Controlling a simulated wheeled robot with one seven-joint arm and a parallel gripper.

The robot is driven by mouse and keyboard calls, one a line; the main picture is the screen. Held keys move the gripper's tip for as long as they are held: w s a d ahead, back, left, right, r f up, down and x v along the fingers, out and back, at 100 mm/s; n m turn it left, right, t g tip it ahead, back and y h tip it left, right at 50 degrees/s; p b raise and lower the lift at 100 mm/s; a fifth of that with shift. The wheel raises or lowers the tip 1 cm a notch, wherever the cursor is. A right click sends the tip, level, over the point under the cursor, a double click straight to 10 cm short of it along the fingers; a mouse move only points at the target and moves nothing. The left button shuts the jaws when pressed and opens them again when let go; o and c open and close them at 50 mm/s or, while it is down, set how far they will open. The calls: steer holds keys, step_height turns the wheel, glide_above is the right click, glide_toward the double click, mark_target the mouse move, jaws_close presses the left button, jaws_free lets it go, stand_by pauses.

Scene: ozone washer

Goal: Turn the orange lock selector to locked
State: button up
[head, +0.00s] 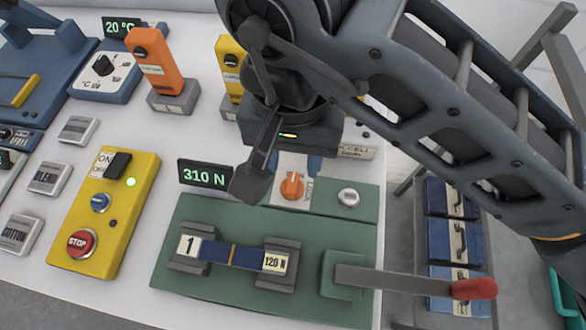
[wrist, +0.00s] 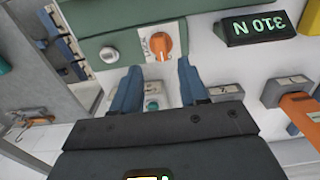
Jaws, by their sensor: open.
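The orange lock selector (head: 292,186) is a round knob with a raised grip on a pale plate, at the back of the green machine (head: 165,268). It also shows in the wrist view (wrist: 163,44), with lettering that seems to read LOCK beside it. Which mark the knob points to is too small to tell. My gripper (head: 293,165) is behind the selector in the head view. In the wrist view my gripper (wrist: 160,72) has its two blue fingers apart, with nothing between them. The selector lies just beyond the fingertips, apparently untouched.
A silver button (head: 348,198) sits right of the selector. A 310 N display (head: 205,176) stands to its left. In front are a blue strip (head: 220,251) between grey clamps and a lever with a red handle (head: 474,288). A yellow control box (head: 103,215) stands farther left.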

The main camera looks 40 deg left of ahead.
mark_target(292, 183)
steer(key=shift+f+p, duration=0.5)
steer(key=shift+f, duration=2.7)
steer(key=shift+c, duration=0.2)
steer(key=shift+s, duration=0.1)
jaws_close()
